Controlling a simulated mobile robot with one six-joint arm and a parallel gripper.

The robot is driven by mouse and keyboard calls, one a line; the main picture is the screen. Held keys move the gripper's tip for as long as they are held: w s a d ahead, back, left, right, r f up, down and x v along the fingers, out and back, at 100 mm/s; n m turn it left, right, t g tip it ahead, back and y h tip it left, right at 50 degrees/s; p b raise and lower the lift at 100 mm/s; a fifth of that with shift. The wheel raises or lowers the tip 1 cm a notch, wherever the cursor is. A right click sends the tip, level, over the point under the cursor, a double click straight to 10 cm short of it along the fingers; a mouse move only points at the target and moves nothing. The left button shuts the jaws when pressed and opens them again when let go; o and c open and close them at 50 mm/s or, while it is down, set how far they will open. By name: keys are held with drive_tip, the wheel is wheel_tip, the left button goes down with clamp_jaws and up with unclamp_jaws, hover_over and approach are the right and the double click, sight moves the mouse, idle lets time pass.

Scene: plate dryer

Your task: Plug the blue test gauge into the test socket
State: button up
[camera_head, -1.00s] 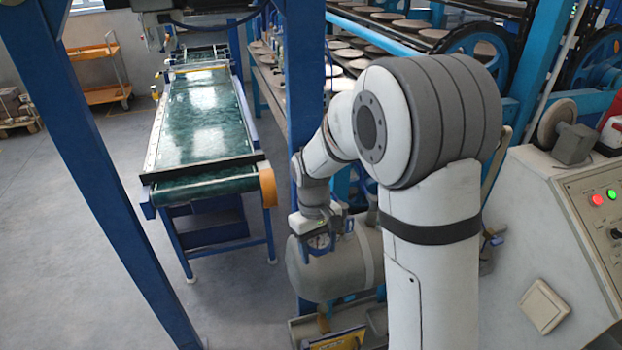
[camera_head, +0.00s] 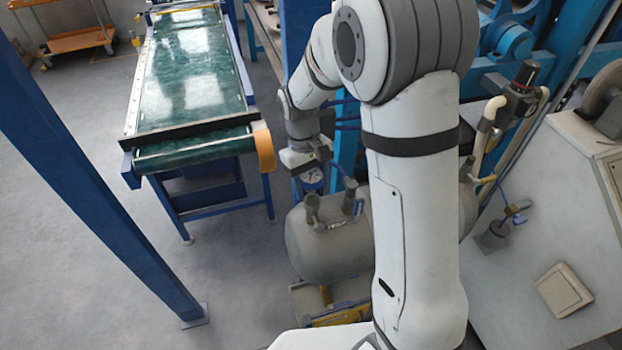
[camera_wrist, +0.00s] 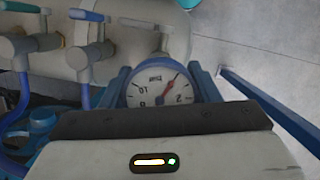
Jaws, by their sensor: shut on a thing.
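In the head view the gauge (camera_head: 312,179) hangs at the end of my gripper (camera_head: 308,168), just above and left of the grey tank's valves. I cannot make out the test socket with certainty.
A grey tank (camera_head: 330,250) with upright valves lies below my gripper. The wrist view shows a blue-levered valve (camera_wrist: 92,42) and blue hoses close at left. A green conveyor (camera_head: 195,80) and a blue post (camera_head: 95,180) stand left. A console (camera_head: 560,200) stands right.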

sight(313, 196)
wheel_tip(313, 196, down, 2)
drive_tip(key=shift+w+d+f+b, duration=0.1)
drive_tip(key=shift+f+b, duration=0.15)
drive_tip(key=shift+b, duration=0.35)
drive_tip(key=shift+f+b, duration=0.45)
drive_tip(key=shift+f, duration=0.25)
drive_tip(key=shift+d+f+b, duration=0.1)
drive_tip(key=shift+f+b, duration=0.35)
drive_tip(key=shift+f, duration=0.15)
idle(0.4)
drive_tip(key=o, duration=0.8)
drive_tip(key=shift+r, duration=0.1)
drive_tip(key=shift+p+v, duration=3.95)
drive_tip(key=shift+v, duration=1.45)
